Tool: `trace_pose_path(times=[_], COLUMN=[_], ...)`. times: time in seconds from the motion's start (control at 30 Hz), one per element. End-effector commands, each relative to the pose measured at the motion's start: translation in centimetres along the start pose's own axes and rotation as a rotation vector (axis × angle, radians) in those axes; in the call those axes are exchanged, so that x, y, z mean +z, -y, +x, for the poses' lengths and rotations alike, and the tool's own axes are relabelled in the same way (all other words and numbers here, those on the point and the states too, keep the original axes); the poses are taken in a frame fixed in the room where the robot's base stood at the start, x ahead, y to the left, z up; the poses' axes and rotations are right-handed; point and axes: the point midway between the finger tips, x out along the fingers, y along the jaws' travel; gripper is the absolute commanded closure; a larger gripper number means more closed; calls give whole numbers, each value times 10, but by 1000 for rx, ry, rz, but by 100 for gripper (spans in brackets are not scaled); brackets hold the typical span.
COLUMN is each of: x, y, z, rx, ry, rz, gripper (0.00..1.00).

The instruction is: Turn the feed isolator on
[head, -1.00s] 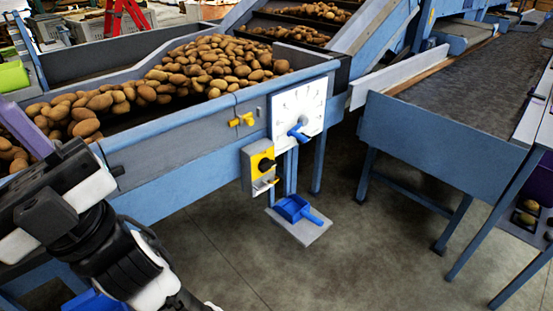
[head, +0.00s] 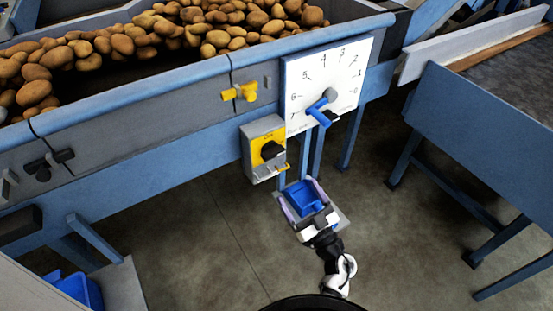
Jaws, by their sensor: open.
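The feed isolator looks to be the grey box (head: 250,166) with a yellow face and a black rotary knob (head: 271,150), on the front of the blue hopper below its rim. The exact knob position is too small to read. A small yellow-ended piece sticks out at the box's lower edge. My gripper (head: 303,186) is below and to the right of the box, apart from it. Its two purple-lined fingers are spread and point away from me. A blue scoop (head: 302,199) shows between them; I cannot tell whether they touch it.
A white dial plate (head: 320,75) with numbers and a blue lever (head: 318,114) is right of the isolator. The blue hopper (head: 180,92) holds potatoes. A blue conveyor side (head: 480,130) stands at right. Floor is open between.

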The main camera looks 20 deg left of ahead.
Motion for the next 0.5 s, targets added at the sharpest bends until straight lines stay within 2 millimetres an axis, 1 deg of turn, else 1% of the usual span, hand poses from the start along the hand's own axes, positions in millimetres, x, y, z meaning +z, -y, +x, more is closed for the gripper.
trace_pose_path(times=[0.03, 0.07, 0.17, 0.27, 0.5], x=[6, 7, 8, 7, 7], y=[0, 0, 0, 0, 0], z=[-6, -7, 1, 19, 72], rx=[3, 3, 1, 0, -1], ry=[17, 22, 26, 24, 22], rz=[13, 18, 22, 20, 20], gripper=[15, 15, 15, 15, 15])
